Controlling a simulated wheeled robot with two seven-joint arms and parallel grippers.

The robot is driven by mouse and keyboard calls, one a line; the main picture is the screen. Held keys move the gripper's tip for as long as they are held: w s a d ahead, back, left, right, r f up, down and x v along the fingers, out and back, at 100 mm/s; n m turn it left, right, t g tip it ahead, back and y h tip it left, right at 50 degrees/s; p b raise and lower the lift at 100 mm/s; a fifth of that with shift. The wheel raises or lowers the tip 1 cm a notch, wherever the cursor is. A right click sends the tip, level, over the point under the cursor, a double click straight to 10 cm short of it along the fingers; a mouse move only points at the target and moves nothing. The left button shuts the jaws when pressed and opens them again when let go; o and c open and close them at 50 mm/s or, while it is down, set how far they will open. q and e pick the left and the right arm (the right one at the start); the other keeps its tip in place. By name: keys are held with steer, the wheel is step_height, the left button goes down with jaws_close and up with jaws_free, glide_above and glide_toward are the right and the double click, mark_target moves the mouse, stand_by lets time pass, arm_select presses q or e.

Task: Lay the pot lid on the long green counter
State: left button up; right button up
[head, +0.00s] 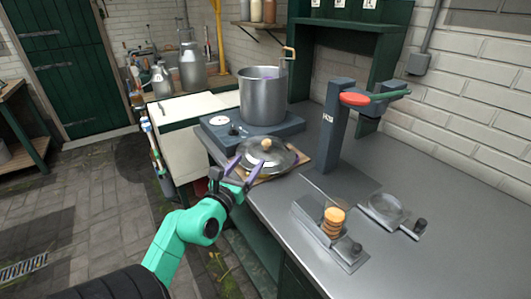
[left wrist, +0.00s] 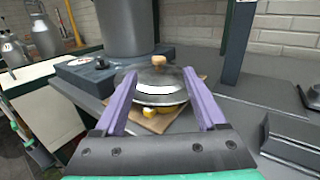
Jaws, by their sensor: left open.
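The pot lid (head: 281,159), a shiny metal dome with a wooden knob (head: 266,143), lies over a wooden board on the counter. In the left wrist view the lid (left wrist: 158,88) sits ahead, with something yellow (left wrist: 152,112) showing under its near edge. My left gripper (head: 243,168) is open at the lid's near left side. In the left wrist view its two purple fingers stand apart, with the lid between and beyond them; contact cannot be told. The long counter (head: 440,205) has a grey metal top and green sides. My right gripper is not in view.
A tall steel pot (head: 262,100) stands on a dark blue-grey hob (head: 222,133) behind the lid. A dark upright stand (head: 335,130) rises to the right. The counter's right side is clear.

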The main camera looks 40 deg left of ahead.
mark_target(265, 144)
arm_select(q)
steer(key=p+x, duration=0.1)
steer(key=x, duration=0.3)
steer(key=f+p+x, duration=0.1)
steer(key=x, duration=0.4)
steer(key=p+x, duration=0.1)
steer(key=x, duration=0.4)
steer(key=shift+s+a+f, duration=0.1)
steer(key=shift+a+f, duration=0.1)
steer(key=shift+f, duration=0.1)
steer(key=shift+w+a+f, duration=0.1)
steer(key=shift+w+f, duration=0.1)
steer(key=shift+w, duration=0.2)
steer(key=shift+s+r, duration=0.1)
jaws_close()
